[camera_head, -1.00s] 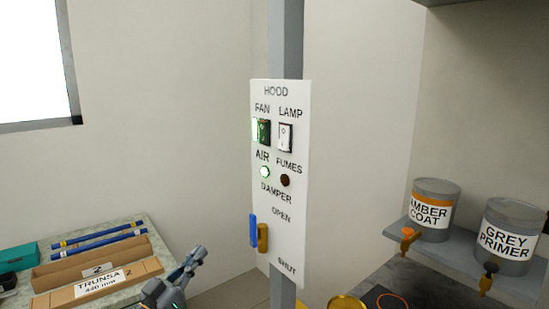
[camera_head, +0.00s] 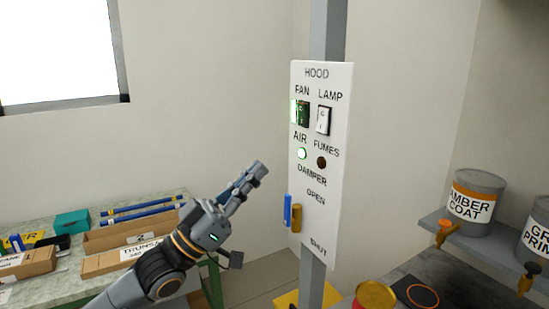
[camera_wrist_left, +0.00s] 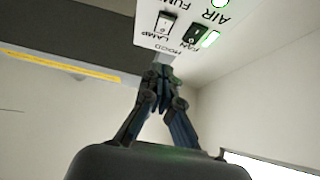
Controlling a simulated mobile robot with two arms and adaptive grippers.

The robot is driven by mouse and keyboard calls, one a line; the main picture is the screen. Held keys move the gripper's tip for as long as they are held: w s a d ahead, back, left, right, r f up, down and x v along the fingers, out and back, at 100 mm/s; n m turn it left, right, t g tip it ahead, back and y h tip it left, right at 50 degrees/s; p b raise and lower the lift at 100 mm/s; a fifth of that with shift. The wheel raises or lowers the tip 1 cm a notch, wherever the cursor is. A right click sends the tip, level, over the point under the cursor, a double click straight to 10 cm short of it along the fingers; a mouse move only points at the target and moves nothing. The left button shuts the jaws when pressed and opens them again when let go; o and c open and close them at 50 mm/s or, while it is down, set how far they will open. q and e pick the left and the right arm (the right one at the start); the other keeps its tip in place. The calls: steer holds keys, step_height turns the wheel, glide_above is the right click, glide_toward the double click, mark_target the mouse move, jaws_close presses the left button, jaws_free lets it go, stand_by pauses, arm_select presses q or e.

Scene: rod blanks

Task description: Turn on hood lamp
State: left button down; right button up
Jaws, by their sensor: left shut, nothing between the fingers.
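The white HOOD panel (camera_head: 325,215) is fixed to a grey post. Its white LAMP rocker switch (camera_head: 323,120) sits at the upper right, beside the FAN switch (camera_head: 301,113), which glows green. Both switches also show in the left wrist view, the lamp switch (camera_wrist_left: 165,22) upside down and unlit. My left gripper (camera_head: 258,172) is shut and empty, left of the panel and lower than the switches, apart from the panel in the head view. In the left wrist view its fingertips (camera_wrist_left: 161,75) point toward the panel's top edge. My right gripper is not in view.
The green AIR light (camera_head: 302,153) is lit and the FUMES light (camera_head: 321,162) is dark. A bench (camera_head: 60,292) with boxes stands left; paint cans (camera_head: 474,196) sit on a shelf at right.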

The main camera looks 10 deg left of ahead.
mark_target(321, 124)
arm_select(q)
steer(key=w+d+r+p, duration=0.1)
steer(key=w+d+p, duration=0.1)
steer(key=d, duration=0.1)
steer(key=w+d+r+p, duration=0.1)
steer(key=w+d+r, duration=0.1)
steer(key=d, duration=0.1)
steer(key=w+d+r+p, duration=0.2)
steer(key=d, duration=0.1)
steer(key=shift+w+p, duration=0.25)
steer(key=shift+p, duration=0.05)
steer(key=shift+f, duration=0.1)
